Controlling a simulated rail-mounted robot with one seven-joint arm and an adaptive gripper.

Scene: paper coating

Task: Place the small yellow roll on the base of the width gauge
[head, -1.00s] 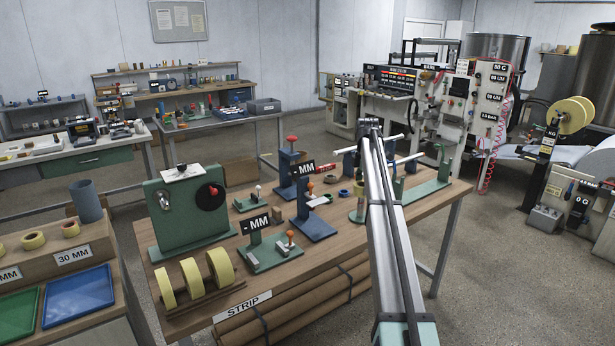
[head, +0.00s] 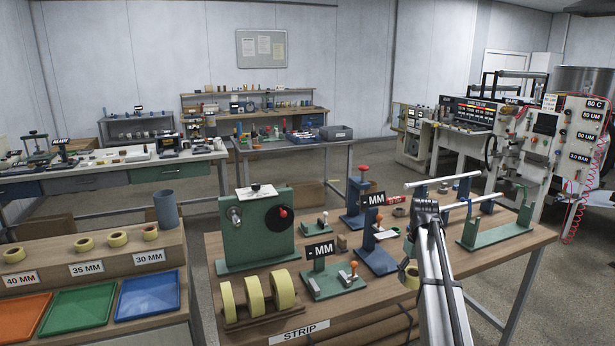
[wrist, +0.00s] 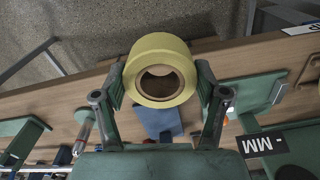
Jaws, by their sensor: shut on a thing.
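The small yellow roll (wrist: 162,52) has a brown core and sits between the two fingers of my gripper (wrist: 162,82) in the wrist view. In the head view the roll (head: 411,278) is partly hidden by my arm, at the right of the blue stand. Two devices have "- MM" signs: a low one with a green base (head: 346,287) and an orange knob, and a taller one with a blue base (head: 382,263). I cannot tell by label which is the width gauge. In the wrist view the blue base (wrist: 160,122) shows beyond the roll, and the green base (wrist: 252,92) is to the right.
A rack of yellow strip rolls (head: 255,292) stands at the table's front left, before a green machine (head: 255,240). A red-topped blue stand (head: 357,197) and a green frame with a bar (head: 497,230) stand behind. A side shelf holds more yellow rolls (head: 118,239).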

